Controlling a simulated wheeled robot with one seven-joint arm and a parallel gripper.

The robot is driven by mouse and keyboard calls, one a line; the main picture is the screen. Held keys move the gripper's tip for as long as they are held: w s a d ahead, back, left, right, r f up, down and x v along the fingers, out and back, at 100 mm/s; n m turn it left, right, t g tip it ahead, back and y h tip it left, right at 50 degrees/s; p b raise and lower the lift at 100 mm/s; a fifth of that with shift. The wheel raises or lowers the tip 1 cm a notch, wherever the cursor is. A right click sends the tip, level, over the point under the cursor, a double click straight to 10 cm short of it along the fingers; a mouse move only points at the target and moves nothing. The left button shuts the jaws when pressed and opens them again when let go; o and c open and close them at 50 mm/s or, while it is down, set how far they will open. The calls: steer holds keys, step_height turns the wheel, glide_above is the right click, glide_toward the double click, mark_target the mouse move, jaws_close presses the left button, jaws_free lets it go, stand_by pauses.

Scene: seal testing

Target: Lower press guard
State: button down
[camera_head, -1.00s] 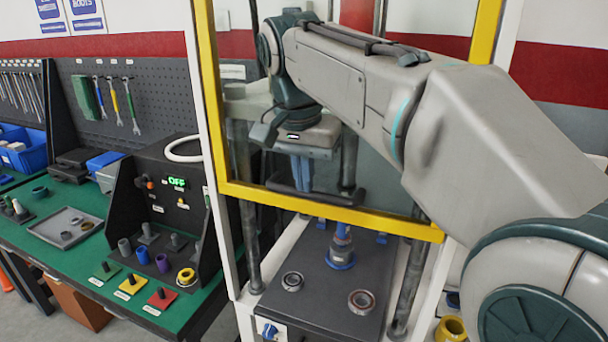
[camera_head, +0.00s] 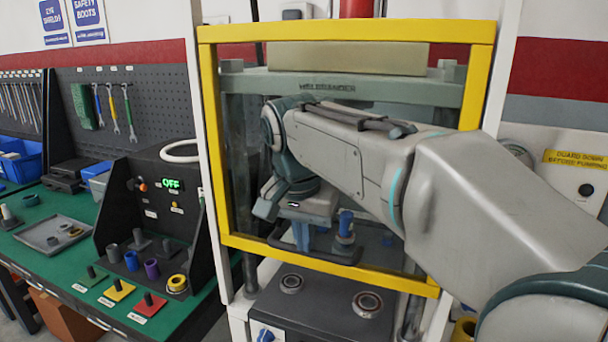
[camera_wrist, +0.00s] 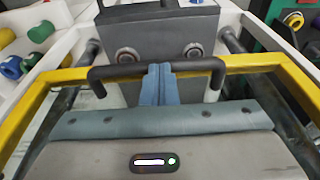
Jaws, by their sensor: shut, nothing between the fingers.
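The press guard is a clear panel in a yellow frame (camera_head: 345,31). Its top bar now shows in full in the head view, and its bottom bar (camera_head: 400,281) hangs above the front of the dark press bed (camera_head: 325,305). A black handle (camera_head: 338,257) runs along the lower part of the guard. It also shows in the wrist view as a black bar (camera_wrist: 205,65). My gripper (camera_head: 303,243) is shut at the handle, its blue-grey fingers (camera_wrist: 158,72) overlapping the bar's middle. Whether they touch it is unclear. My arm hides much of the panel.
A blue-topped fitting (camera_head: 346,226) shows behind the panel. Two metal rings (camera_head: 291,283) (camera_head: 367,303) sit on the bed's front. The green bench (camera_head: 45,270) with a control box reading OFF (camera_head: 172,184) stands left. A yellow warning label (camera_head: 580,160) is at right.

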step_height(320, 180, down, 14)
steer(key=b, duration=0.7)
steer(key=shift+f, duration=0.15)
steer(key=shift+s+f, duration=0.1)
steer(key=shift+s, duration=0.05)
step_height(320, 180, up, 14)
steer(key=s+p, duration=0.2)
steer(key=p, duration=0.2)
steer(key=s+d+f+n+p, duration=0.1)
steer(key=s+d+f+n, duration=0.1)
steer(key=s+d+f, duration=0.4)
steer(key=s+d+f+n+p, duration=0.1)
steer(key=s+d+f, duration=0.5)
steer(key=d+f, duration=0.4)
steer(key=shift+d+f+n+t+y+p, duration=0.3)
steer(key=shift+f+n+t+y+p, duration=0.1)
steer(key=shift+f, duration=0.5)
steer(key=shift+s+a, duration=0.1)
